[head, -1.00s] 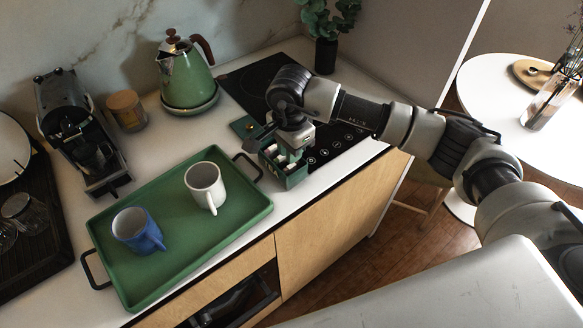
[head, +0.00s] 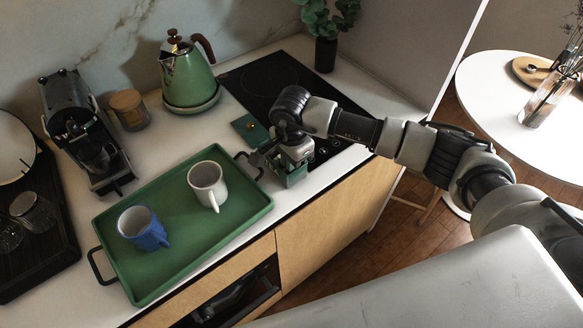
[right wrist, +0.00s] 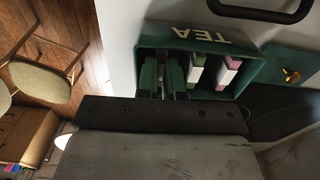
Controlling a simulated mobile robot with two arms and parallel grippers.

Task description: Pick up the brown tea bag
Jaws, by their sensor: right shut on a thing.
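The green tea box (head: 297,178) stands open on the counter beside the tray's right end; it also shows in the right wrist view (right wrist: 246,73), lettered TEA. Inside are a green and white tea bag (right wrist: 197,72) and a pink and white tea bag (right wrist: 226,73). My right gripper (right wrist: 165,80) reaches down into the box's left part, beside the green and white bag. In the head view my right gripper (head: 287,163) covers much of the box. My left gripper is not in view.
A green tray (head: 190,235) holds a blue mug (head: 140,228) and a white mug (head: 207,184). Its handle (head: 248,165) is close to the box. The box lid (head: 250,130), a dark hob (head: 262,88) and a green kettle (head: 187,78) are behind.

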